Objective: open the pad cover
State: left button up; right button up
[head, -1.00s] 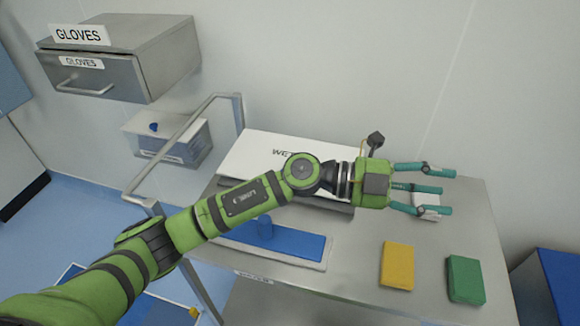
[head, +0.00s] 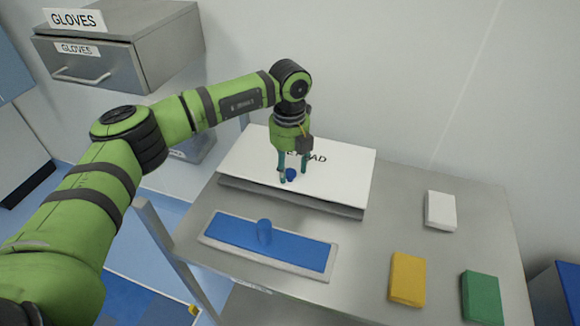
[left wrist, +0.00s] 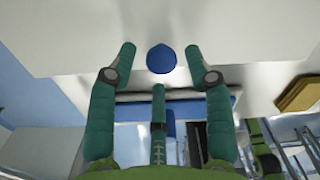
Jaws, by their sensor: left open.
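The pad cover (head: 335,175) is a white lid marked with partly hidden black letters ending in "AD". It lies closed on a grey box at the back of the steel table. A blue knob (head: 290,175) stands on the cover near its front edge. My left gripper (head: 293,177) points down at the knob, its teal fingers open on either side of it. In the left wrist view the knob (left wrist: 161,59) shows between and just beyond the fingertips, with gaps on both sides. My right gripper is not in view.
A blue pad with an upright blue handle (head: 264,232) lies in front of the box. White (head: 440,210), yellow (head: 407,279) and green (head: 481,297) blocks sit on the right of the steel table (head: 350,265). A steel GLOVES drawer unit (head: 120,45) is at upper left.

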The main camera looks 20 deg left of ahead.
aim_at(296, 165)
pick_arm(q)
jog(key=shift+d+f, duration=0.1)
jog(key=shift+f, duration=0.8)
grip_shut()
jog(key=w+r+p, duration=0.3)
jog(key=w+r, duration=0.2)
jog(key=r, duration=0.5)
jog(key=shift+w+r, duration=0.15)
jog(key=shift+r, duration=0.1)
